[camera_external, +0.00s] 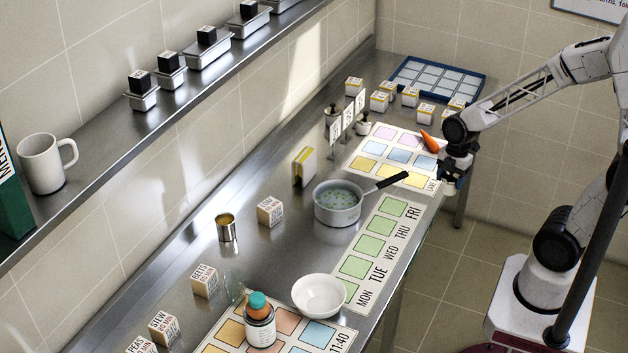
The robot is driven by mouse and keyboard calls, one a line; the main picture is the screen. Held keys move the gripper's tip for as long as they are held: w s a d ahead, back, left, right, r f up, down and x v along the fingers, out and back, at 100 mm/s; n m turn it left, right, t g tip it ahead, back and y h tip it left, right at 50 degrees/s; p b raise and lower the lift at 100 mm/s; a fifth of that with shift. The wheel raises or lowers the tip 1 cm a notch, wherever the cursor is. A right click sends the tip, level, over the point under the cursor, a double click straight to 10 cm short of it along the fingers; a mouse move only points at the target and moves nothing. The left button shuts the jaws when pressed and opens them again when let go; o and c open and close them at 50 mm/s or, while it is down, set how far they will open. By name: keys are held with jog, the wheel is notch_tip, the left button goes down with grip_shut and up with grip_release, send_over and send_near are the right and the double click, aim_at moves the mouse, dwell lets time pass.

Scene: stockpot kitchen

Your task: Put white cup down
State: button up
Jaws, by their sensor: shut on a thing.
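My gripper (453,180) is at the right of the counter, by the front edge near the far end of the weekday strip. It is shut on a small white thing (449,188), which looks like the white cup. The cup is small in view and partly hidden by the fingers. I cannot tell whether it touches the surface below. A larger white mug (41,165) with a handle stands upright on the wall shelf at the left, far from my gripper.
An orange carrot (430,142) is just left of my gripper. A grey pot (338,205) with a dark handle stands mid-counter. Several labelled blocks and a blue-framed tray (482,88) are at the back.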

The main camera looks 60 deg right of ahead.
jog(key=s+a+n+g, duration=0.1)
jog(key=a+n, duration=0.6)
jog(key=a, duration=0.6)
jog(key=shift+s+a, duration=0.15)
jog(key=shift+a, duration=0.05)
jog(key=shift+r, duration=0.1)
jog(key=w+a, duration=0.1)
jog(key=w, duration=0.4)
jog(key=w+f, duration=0.1)
jog(key=w, duration=0.4)
jog(key=w+a, duration=0.1)
jog(key=w, duration=0.5)
jog(key=shift+a+f, duration=0.25)
jog(key=shift+a, duration=0.05)
jog(key=shift+f, duration=0.1)
jog(key=shift+s+f, duration=0.1)
jog(key=shift+f, duration=1.6)
jog(key=shift+f, duration=0.1)
